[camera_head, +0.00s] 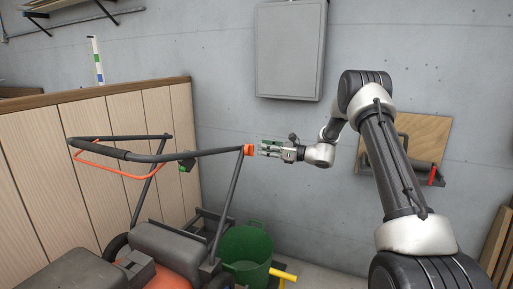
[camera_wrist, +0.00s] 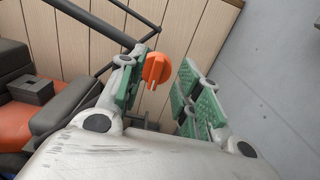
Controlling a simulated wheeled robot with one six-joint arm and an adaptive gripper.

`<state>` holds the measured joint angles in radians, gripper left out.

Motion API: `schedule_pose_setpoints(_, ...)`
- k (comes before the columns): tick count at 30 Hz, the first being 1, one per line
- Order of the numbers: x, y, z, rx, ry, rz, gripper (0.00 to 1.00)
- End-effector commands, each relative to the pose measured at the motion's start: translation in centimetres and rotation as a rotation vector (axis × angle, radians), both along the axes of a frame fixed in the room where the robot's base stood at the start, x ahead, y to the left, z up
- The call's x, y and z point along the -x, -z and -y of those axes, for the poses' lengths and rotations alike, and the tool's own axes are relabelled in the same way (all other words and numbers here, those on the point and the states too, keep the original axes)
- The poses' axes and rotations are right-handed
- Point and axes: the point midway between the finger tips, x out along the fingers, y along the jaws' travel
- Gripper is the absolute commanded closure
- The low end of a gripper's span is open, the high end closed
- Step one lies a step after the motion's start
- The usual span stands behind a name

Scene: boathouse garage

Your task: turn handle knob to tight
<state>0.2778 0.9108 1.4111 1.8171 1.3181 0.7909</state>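The orange handle knob (camera_head: 248,150) sits on the bend of the mower's dark handle bar (camera_head: 215,153) in the head view. In the wrist view the knob (camera_wrist: 156,69) shows as an orange disc with a raised grip, beyond and between my fingertips, closer to the left finger. My gripper (camera_head: 268,148) comes at it from the right in the head view. In the wrist view my gripper (camera_wrist: 160,85) is open, its green pads apart with nothing between them. Whether a finger touches the knob I cannot tell. The tight mark is not visible.
The lawn mower (camera_head: 165,255) stands before a wooden partition (camera_head: 50,160). A green bucket (camera_head: 246,250) and a yellow handle (camera_head: 284,275) are below my gripper. A grey wall cabinet (camera_head: 290,50) hangs above. Bare wall lies behind my gripper.

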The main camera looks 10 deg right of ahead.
Motion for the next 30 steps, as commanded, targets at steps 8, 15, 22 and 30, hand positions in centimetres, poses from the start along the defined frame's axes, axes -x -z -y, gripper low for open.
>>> schedule_pose_setpoints(8, -2.2, 0.0, -3.1, 0.003, -0.001, 0.002, 0.66)
schedule_pose_setpoints(15, -2.5, 0.0, -3.6, 0.003, -0.001, 0.000, 0.66)
schedule_pose_setpoints(22, -2.5, 0.0, -3.5, 0.003, 0.000, 0.001, 0.90)
schedule_pose_setpoints(30, -2.5, 0.0, -3.5, 0.005, -0.001, 0.003, 1.00)
